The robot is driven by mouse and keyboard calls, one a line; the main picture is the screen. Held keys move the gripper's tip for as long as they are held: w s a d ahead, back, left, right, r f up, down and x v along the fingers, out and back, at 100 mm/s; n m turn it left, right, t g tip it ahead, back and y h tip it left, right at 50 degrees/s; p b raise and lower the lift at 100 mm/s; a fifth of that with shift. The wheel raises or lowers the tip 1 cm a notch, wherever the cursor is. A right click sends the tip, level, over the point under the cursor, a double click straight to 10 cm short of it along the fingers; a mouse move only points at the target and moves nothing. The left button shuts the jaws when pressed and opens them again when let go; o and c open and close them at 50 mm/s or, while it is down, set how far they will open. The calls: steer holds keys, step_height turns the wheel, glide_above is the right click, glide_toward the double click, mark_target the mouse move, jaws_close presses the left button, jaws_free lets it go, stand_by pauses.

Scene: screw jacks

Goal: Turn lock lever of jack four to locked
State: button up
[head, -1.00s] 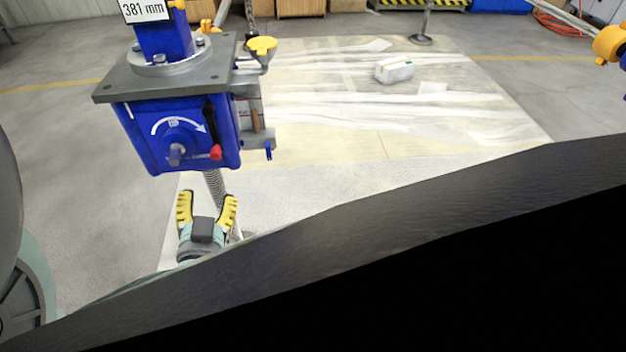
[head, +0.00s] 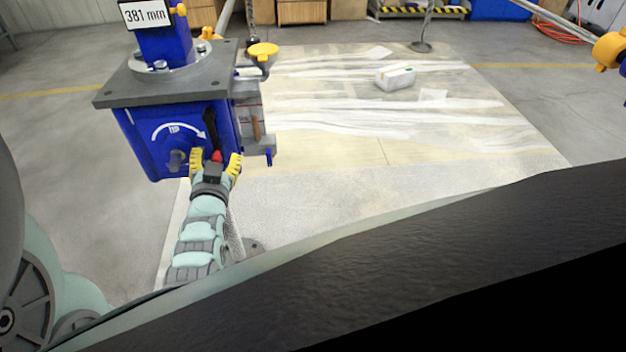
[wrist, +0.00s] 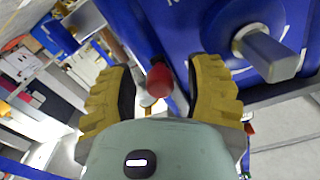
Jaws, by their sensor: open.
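The blue screw jack (head: 140,130) stands at the left in the head view, under a grey top plate and a 381 mm sign. Its lock lever is black with a red knob (head: 217,156) and hangs down on the front face. In the wrist view the red knob (wrist: 159,80) shows between the fingers. My gripper (head: 216,163) is open, its yellow fingers to either side of the knob. I cannot tell whether a finger touches it. A grey square shaft end (wrist: 270,52) sticks out of the blue housing to the right of the fingers in the wrist view.
A white box (head: 395,78) lies on the pale floor patch (head: 340,150). The floor right of the jack is otherwise mostly clear.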

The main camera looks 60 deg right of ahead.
steer(key=shift+d, duration=0.15)
steer(key=shift+w, duration=0.1)
jaws_close()
stand_by(0.4)
